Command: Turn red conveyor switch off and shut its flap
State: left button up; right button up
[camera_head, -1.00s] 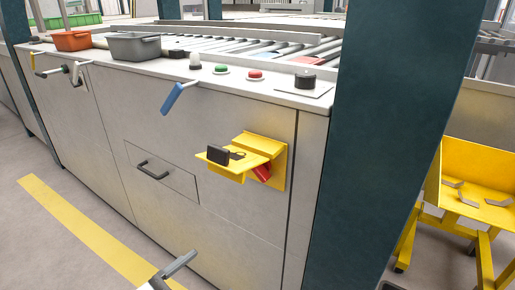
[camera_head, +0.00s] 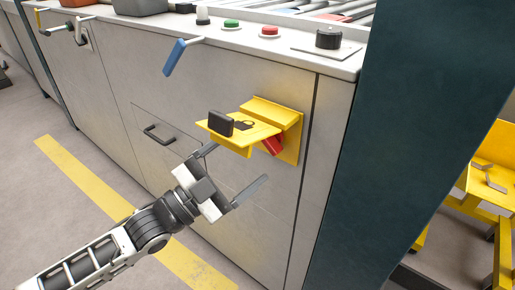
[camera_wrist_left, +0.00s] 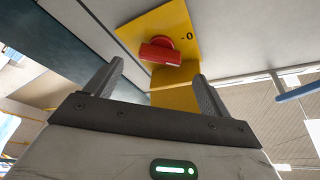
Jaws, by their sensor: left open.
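The red switch (camera_head: 273,144) sits on a yellow plate (camera_head: 291,138) on the cabinet front. Its yellow flap (camera_head: 240,130) is open, sticking out above the switch, with a black block (camera_head: 220,123) on it. In the left wrist view the red switch (camera_wrist_left: 160,52) shows its handle lying across the plate, with a "0" mark to its right. My left gripper (camera_head: 237,165) is open and empty, just below and in front of the flap. In the left wrist view its fingers (camera_wrist_left: 159,72) stand apart, with the switch beyond them. My right gripper is not in view.
A blue lever (camera_head: 175,58) sticks out of the cabinet front, left of the flap. A drawer handle (camera_head: 158,135) is at lower left. Green (camera_head: 231,24) and red (camera_head: 269,32) buttons and a black knob (camera_head: 328,38) are on top. A dark post (camera_head: 410,140) stands at right.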

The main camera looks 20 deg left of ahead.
aim_at(263, 143)
pick_arm(q)
jog(key=x, duration=0.5)
jog(key=c, duration=1)
